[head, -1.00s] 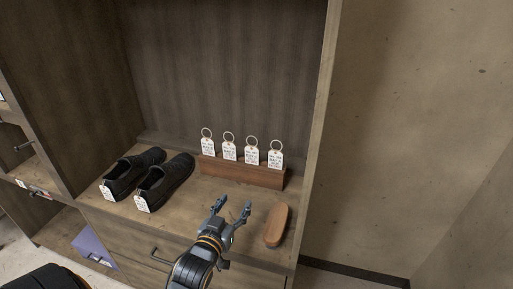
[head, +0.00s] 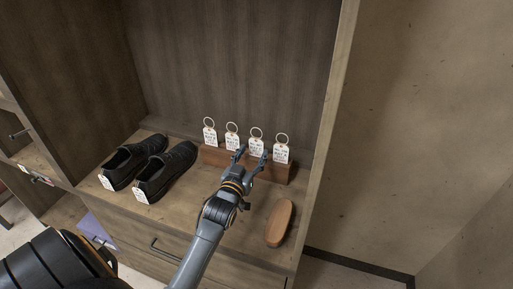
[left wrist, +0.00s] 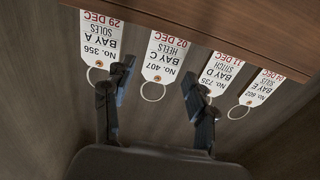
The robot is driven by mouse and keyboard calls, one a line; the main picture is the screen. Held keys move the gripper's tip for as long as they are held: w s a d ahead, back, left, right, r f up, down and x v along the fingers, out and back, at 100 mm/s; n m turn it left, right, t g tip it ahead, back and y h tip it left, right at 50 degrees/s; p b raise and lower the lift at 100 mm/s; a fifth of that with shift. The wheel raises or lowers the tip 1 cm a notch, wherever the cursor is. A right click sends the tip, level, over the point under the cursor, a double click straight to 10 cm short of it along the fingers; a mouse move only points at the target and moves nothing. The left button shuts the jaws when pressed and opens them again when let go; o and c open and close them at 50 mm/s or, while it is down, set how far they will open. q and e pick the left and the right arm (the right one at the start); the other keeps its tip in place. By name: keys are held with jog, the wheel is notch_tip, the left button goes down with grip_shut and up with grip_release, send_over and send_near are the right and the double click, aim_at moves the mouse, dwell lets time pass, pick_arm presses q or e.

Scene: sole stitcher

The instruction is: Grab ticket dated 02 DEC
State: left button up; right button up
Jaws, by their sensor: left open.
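Several white tickets with metal rings stand in a row in a wooden holder (head: 219,157). In the left wrist view, upside down, the ticket dated 02 DEC (left wrist: 167,53) reads BAY C, HEELS, No. 407. It appears third from left in the head view (head: 256,146). My left gripper (head: 251,152) is open in front of it. In the left wrist view, the fingers of my left gripper (left wrist: 155,82) appear on either side of its ring, with nothing held. I cannot tell whether they touch it. My right gripper is not in view.
Another ticket (left wrist: 260,87) is farther right. Black shoes (head: 165,170) with tags stand left on the shelf. A wooden brush (head: 280,222) lies at the right, near the cabinet's side wall (head: 329,130).

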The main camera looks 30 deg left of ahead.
aim_at(256, 145)
pick_arm(q)
jog(key=x, duration=0.5)
jog(key=shift+a+f, duration=0.1)
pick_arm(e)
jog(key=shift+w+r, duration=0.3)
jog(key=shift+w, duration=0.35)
pick_arm(q)
jog(key=c, duration=0.6)
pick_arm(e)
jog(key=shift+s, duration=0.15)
pick_arm(q)
jog(key=shift+s, duration=0.1)
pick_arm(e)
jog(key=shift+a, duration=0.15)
